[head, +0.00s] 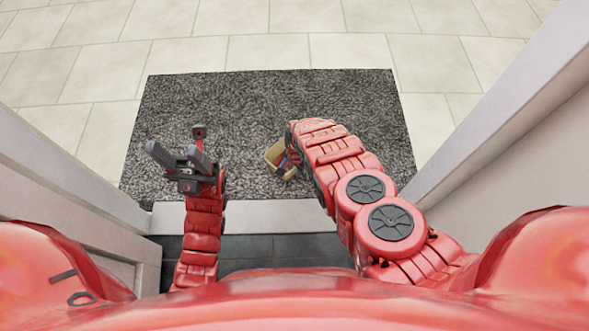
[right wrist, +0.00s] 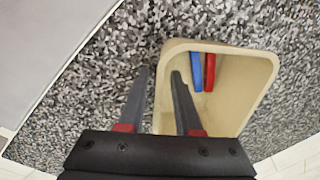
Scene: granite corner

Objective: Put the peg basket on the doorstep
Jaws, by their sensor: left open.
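The peg basket (head: 274,155) is a small tan tub on the dark mat, partly hidden by my right arm in the head view. In the right wrist view the basket (right wrist: 247,75) shows a blue peg and a red peg inside. My right gripper (right wrist: 159,72) is at its near left wall, with one finger outside the rim and one over the inside; the fingers stand apart. Its fingers are hidden in the head view. The doorstep (head: 270,216) looks like the pale strip along the near edge of the mat. My left gripper (head: 173,152) is open and empty over the left of the mat.
The dark speckled mat (head: 230,95) lies beyond the pale strip, with pale paving (head: 270,48) past it. White door-frame walls (head: 70,180) stand on both sides. Dark tiles (head: 285,247) lie nearer me. The middle of the pale strip is clear.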

